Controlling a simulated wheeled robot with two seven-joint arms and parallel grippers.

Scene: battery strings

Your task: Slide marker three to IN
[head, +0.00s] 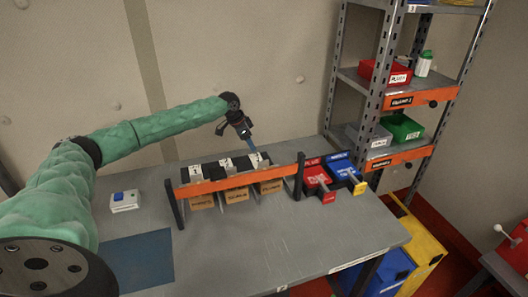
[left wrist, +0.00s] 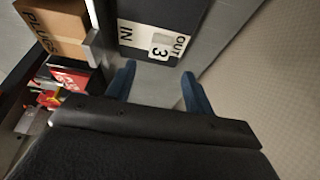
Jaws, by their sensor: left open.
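Marker three (left wrist: 161,43), a pale tile with a 3, sits on a black plate (left wrist: 150,12) in the left wrist view. It lies beside the OUT label and apart from the IN label on the left. In the head view, marker three (head: 262,159) is the rightmost of three on the rack. My left gripper (head: 251,146) is above the rack's right end. In its wrist view the blue fingers (left wrist: 158,88) are spread, with nothing between them, just short of the marker. My right gripper is not in view.
Cardboard boxes (head: 236,195) sit under the rack's orange front bar (head: 235,182). Red and blue bins (head: 316,175) stand right of the rack. A white box with a blue button (head: 124,202) is at the left. The table's front right (head: 300,240) is clear.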

